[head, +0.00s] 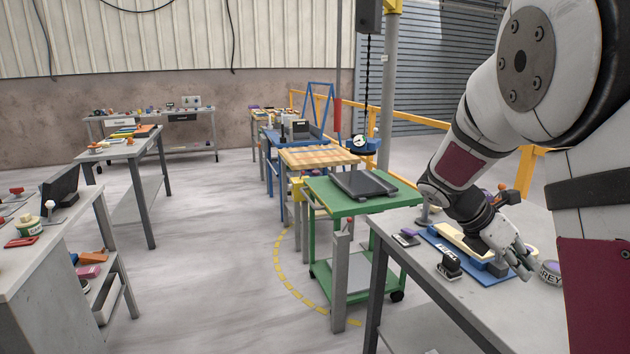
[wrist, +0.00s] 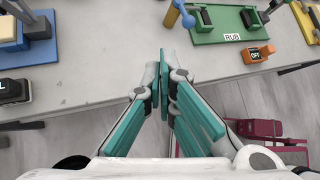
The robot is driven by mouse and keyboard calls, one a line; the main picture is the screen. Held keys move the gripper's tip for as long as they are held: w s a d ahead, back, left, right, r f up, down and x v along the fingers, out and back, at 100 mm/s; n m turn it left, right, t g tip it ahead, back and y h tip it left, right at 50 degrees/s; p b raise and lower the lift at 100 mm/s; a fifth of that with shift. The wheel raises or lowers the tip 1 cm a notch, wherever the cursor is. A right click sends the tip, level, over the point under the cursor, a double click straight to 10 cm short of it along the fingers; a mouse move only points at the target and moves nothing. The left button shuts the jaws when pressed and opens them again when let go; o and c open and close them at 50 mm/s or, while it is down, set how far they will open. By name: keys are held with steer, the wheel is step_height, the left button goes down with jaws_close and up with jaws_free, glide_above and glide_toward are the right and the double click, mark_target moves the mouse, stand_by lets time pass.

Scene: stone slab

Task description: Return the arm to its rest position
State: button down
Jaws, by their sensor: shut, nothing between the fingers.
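My arm reaches down from the upper right in the head view. My gripper (head: 520,268) hangs over the grey workbench (head: 420,292) at the right, by a blue board (head: 472,268) carrying a cream block. In the wrist view my gripper (wrist: 165,84) points its teal finger pads at the bench's edge. The pads are together with nothing between them. The arm hides part of the blue board.
A dark stamp-like item (head: 449,264) and a round labelled item (head: 550,272) sit nearby. A green cart (head: 350,205) stands left of the bench. In the wrist view, a green board (wrist: 232,32) and an orange block (wrist: 257,54) lie ahead. Floor is open centre-left.

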steer(key=s+a+r+m+t+y+p, duration=0.1)
steer(key=s+a+r+m+t+y, duration=0.2)
steer(key=s+a+m, duration=0.7)
steer(key=s+a+r+m+t+y+p, duration=0.1)
steer(key=s+a+r+m+y, duration=0.4)
steer(key=s+a+m, duration=0.5)
steer(key=s+t+y, duration=0.1)
steer(key=s, duration=0.6)
steer(key=shift+t+p, duration=0.35)
steer(key=shift+t, duration=0.05)
